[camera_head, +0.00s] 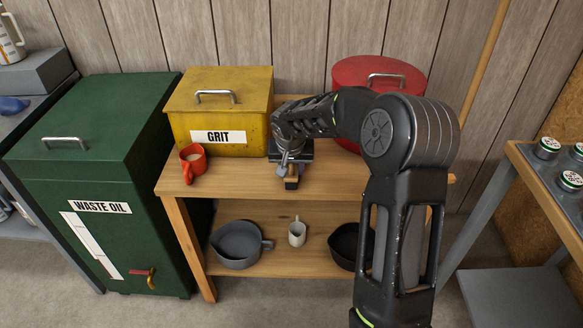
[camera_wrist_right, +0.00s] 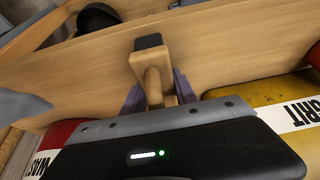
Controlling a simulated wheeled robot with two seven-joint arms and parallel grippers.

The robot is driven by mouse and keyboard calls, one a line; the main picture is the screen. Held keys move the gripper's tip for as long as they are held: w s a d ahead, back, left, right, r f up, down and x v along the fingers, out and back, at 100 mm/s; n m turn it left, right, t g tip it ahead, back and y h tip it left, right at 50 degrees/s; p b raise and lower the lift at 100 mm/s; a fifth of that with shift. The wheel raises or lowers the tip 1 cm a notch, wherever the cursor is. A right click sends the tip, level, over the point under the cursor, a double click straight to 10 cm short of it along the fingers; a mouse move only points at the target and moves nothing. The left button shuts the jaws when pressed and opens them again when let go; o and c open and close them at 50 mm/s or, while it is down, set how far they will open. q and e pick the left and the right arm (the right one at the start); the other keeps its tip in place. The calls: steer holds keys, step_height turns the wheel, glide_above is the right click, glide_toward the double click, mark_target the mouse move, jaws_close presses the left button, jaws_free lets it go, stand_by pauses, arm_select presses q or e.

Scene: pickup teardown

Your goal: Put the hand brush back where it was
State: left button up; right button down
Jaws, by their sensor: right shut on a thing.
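My right gripper (camera_head: 291,176) is over the front middle of the wooden bench top, between the yellow grit bin and the red bin. It is shut on the hand brush (camera_head: 292,184), of which only a small wooden and dark end shows under the jaws. In the right wrist view the brush (camera_wrist_right: 158,78) is a light wooden piece with a dark end, between the two fingers of my right gripper (camera_wrist_right: 158,94). Whether the brush touches the bench top is unclear. My left gripper is not in view.
The yellow grit bin (camera_head: 240,100) and red bin (camera_head: 350,75) stand at the back of the bench (camera_head: 230,178). A green waste oil cabinet (camera_head: 110,165) stands left.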

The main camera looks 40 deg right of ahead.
steer(key=shift+f, duration=0.15)
steer(key=c, duration=1.1)
jaws_free()
steer(key=shift+s, duration=0.1)
steer(key=shift+o, duration=0.7)
steer(key=shift+a, duration=0.1)
steer(key=shift+a+f, duration=0.1)
steer(key=shift+r+p, duration=0.4)
steer(key=shift+p, duration=0.1)
steer(key=shift+a+r, duration=0.2)
steer(key=shift+r, duration=0.1)
steer(key=v, duration=1.1)
steer(key=shift+s+d+r, duration=0.1)
steer(key=shift+d+r, duration=0.05)
steer(key=shift+d, duration=0.05)
